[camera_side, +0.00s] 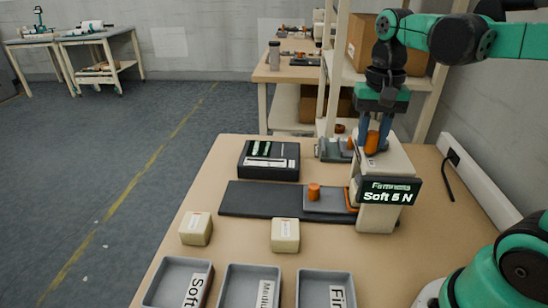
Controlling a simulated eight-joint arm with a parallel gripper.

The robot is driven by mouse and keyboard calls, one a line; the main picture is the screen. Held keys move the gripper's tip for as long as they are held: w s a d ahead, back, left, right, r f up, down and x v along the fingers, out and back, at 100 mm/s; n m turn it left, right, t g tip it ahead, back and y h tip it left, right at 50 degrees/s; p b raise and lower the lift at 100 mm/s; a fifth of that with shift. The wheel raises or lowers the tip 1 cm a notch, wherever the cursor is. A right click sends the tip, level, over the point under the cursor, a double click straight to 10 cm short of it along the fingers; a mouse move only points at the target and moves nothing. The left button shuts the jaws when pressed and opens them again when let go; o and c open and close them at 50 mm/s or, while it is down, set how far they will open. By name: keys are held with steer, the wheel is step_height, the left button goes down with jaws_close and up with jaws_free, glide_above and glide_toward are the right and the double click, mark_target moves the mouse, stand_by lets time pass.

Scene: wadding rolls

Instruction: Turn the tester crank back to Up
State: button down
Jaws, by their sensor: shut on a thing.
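The firmness tester (380,210) is a cream block with a dark display (390,191) reading "Firmness Soft 5 N". An orange crank handle (371,144) stands at the top of the tester. My gripper (371,136) reaches down from above, with its blue fingers shut on the orange crank handle. The fingers partly hide the handle and its joint with the tester. A grey plate with an orange knob (314,192) lies beside the tester on a long dark mat (255,200).
Two cream blocks (196,229) (285,235) stand in front of the mat. Grey trays labelled Soft (165,284), Medium and Firm line the front edge. A black box (269,161) sits behind the mat. A shelf post (337,70) rises behind my gripper, and a white wall rail (478,187) runs at right.

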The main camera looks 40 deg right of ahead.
steer(key=shift+s+a, duration=0.15)
steer(key=shift+s, duration=0.1)
steer(key=shift+s+d, duration=0.35)
steer(key=shift+s, duration=0.3)
steer(key=shift+s+d, duration=0.3)
steer(key=shift+s, duration=0.3)
steer(key=c, duration=0.6)
jaws_free()
steer(key=shift+c, duration=0.2)
step_height(320, 180, up, 7)
